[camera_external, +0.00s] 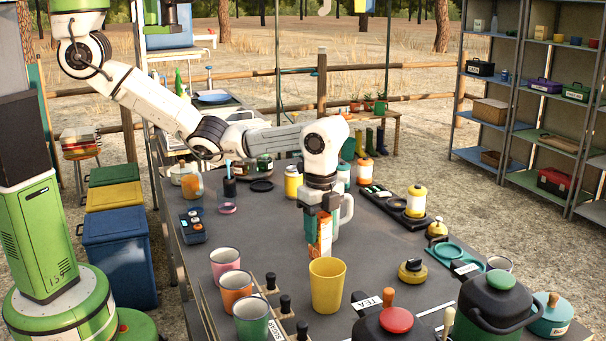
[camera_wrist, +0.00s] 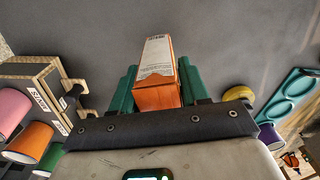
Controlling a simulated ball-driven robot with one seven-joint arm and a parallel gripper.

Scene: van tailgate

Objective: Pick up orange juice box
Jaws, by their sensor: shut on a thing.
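The orange juice box (camera_external: 325,236) is an orange and white carton held in my gripper (camera_external: 321,212) in the external view. It hangs upright just behind the yellow cup, which hides its lower end. Whether its base touches the table cannot be told. In the wrist view the juice box (camera_wrist: 157,72) stands between the two green fingers of my gripper (camera_wrist: 157,88), which are shut on its sides. Its white printed panel and an orange face show.
A yellow cup (camera_external: 327,286) stands close in front of the box. Pink (camera_external: 225,262), orange (camera_external: 236,291) and green (camera_external: 251,318) cups stand left. A white pitcher (camera_external: 345,208) is close behind my gripper. Dark tabletop (camera_external: 270,235) is clear to the left.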

